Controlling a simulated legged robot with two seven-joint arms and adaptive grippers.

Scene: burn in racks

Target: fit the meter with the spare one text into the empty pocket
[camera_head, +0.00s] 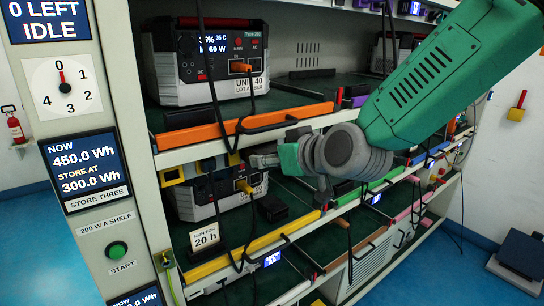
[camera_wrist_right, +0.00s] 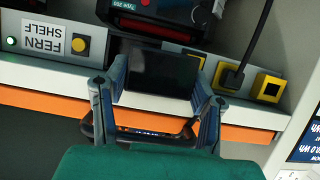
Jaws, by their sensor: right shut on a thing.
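My right gripper (camera_head: 264,160) reaches in from the right, in front of the rail between the upper two shelves. In the right wrist view its two fingers (camera_wrist_right: 157,100) are closed on the sides of a dark, flat, rectangular block, which looks like the meter (camera_wrist_right: 155,72). The block is at the light rail; I cannot tell whether it is in front of the rail or partly seated. No writing shows on its visible face. An empty pocket cannot be made out clearly; the block and fingers cover that part of the rail. My left gripper is in neither view.
A power unit (camera_head: 208,60) stands on the orange-edged shelf (camera_head: 205,132), another (camera_head: 218,192) below. Black cables hang in front. In the wrist view, the upside-down FERN SHELF label (camera_wrist_right: 45,43) and yellow-framed sockets (camera_wrist_right: 269,87) flank the block.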

